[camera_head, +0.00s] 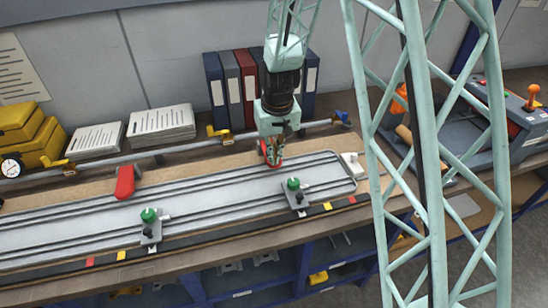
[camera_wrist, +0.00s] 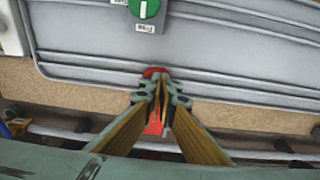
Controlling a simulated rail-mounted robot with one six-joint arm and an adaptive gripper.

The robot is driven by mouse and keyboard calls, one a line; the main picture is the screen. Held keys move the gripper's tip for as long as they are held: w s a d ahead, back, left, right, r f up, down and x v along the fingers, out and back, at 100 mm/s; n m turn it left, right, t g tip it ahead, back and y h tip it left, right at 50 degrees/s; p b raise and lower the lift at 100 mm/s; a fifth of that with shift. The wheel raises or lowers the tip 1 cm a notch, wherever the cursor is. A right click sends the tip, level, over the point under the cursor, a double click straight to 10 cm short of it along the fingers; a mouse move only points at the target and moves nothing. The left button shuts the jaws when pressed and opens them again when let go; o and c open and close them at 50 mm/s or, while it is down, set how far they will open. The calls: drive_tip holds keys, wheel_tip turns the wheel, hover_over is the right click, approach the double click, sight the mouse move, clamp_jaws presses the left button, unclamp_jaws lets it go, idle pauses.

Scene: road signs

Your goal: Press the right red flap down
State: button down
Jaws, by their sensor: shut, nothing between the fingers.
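My gripper (camera_head: 274,164) is shut and empty, pointing down at the far edge of the grey track board (camera_head: 225,187). The right red flap (camera_head: 263,148) is right at my fingers and mostly hidden by them. In the wrist view the fingertips (camera_wrist: 160,84) overlap the right flap (camera_wrist: 153,127); its rounded red end shows just past them. I cannot tell whether they touch it or how far it is tilted. The left red flap (camera_head: 125,182) stands at the board's far edge, well left of my gripper, and looks raised.
Two green knobs on grey plates, the left one (camera_head: 149,215) and the right one (camera_head: 293,184), sit along the near side. A metal rail (camera_head: 180,148) runs behind the board. Binders (camera_head: 232,90) stand behind my arm. A lattice column (camera_head: 430,150) blocks part of the right side.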

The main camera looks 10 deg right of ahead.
drive_tip(key=shift+s, duration=0.1)
wheel_tip(320, 180, up, 4)
drive_tip(key=shift+r+p, duration=0.1)
drive_tip(key=shift+p, duration=0.85)
drive_tip(key=s+r, duration=0.5)
drive_tip(key=r, duration=0.3)
drive_tip(key=shift+s+d, duration=0.15)
drive_tip(key=shift+s, duration=0.2)
drive_tip(key=s+d+r+t+b, duration=0.1)
drive_tip(key=s+d+r, duration=0.1)
drive_tip(key=s+r, duration=0.6)
drive_tip(key=s+d+r+b, duration=0.1)
drive_tip(key=s+d+r, duration=0.1)
drive_tip(key=s+r, duration=0.65)
drive_tip(key=s+d+r+b, duration=0.1)
drive_tip(key=s+r, duration=0.1)
drive_tip(key=s, duration=0.8)
drive_tip(key=s+r+t+b, duration=0.1)
drive_tip(key=s+r, duration=0.1)
drive_tip(key=s, duration=0.8)
drive_tip(key=shift+s+d+m, duration=0.15)
drive_tip(key=shift+d+m, duration=0.2)
drive_tip(key=shift+m, duration=0.05)
